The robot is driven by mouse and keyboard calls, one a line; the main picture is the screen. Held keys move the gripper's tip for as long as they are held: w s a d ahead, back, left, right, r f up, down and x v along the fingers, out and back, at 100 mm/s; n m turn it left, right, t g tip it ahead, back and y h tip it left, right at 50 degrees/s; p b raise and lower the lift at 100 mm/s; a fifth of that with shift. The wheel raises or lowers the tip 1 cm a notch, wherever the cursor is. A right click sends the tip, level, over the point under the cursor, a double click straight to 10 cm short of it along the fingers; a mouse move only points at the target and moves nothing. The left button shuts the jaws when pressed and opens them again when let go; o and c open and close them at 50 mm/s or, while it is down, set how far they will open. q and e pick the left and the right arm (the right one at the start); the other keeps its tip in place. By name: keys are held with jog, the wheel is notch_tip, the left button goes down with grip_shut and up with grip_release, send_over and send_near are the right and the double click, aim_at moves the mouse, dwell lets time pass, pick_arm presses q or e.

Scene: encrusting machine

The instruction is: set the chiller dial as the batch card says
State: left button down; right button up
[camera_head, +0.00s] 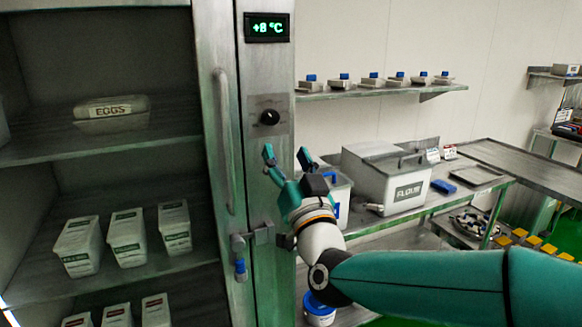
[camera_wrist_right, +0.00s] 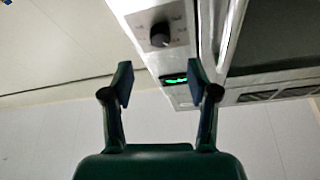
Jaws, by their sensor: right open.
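The chiller dial (camera_head: 269,117) is a black round knob on a metal plate on the chiller's front post. It also shows in the right wrist view (camera_wrist_right: 160,35), beyond the fingertips. Above it the chiller display (camera_head: 267,27) reads what looks like +8 °C in green; in the wrist view the display (camera_wrist_right: 175,80) is too small to read. My right gripper (camera_head: 287,152) is open and empty, just below the dial and apart from it; its fingers also show in the wrist view (camera_wrist_right: 160,85). My left gripper is not in view. I cannot identify a batch card.
The chiller's long handle (camera_head: 224,140) stands left of the dial, with a latch (camera_head: 262,234) below. Shelves at left hold an eggs container (camera_head: 110,107) and several white tubs (camera_head: 128,238). A flour bin (camera_head: 385,180) stands on the bench at right; a wall shelf (camera_head: 385,92) hangs above.

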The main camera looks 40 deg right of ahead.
jog(key=shift+v, duration=1.15)
jog(key=w+a+f+n+g+y, duration=0.1)
jog(key=w+a+f+g+y, duration=0.15)
jog(key=f, duration=0.85)
jog(key=w+a+f+n+g+y, duration=0.2)
jog(key=a+f+g, duration=0.15)
jog(key=f, duration=0.75)
jog(key=w+a+f+n+g+y, duration=0.1)
jog(key=w+a+f+g+y, duration=0.2)
jog(key=f, duration=0.9)
jog(key=s+a+f+g+y, duration=0.1)
jog(key=s+a+f+g, duration=0.2)
jog(key=s+f, duration=0.35)
jog(key=s+a+f+g+y, duration=0.1)
jog(key=s+a+f+g, duration=0.15)
jog(key=f, duration=0.75)
jog(key=s+a+f+g+y, duration=0.1)
jog(key=s+a+f+g, duration=0.1)
jog(key=s+f, duration=0.3)
jog(key=s+a+f+g, duration=0.3)
jog(key=s+f, duration=0.3)
jog(key=s, duration=0.5)
jog(key=shift+a+f+n+g+y, duration=0.15)
jog(key=shift+f+n+g+y, duration=0.2)
jog(key=shift+g, duration=0.1)
jog(key=shift+s, duration=0.1)
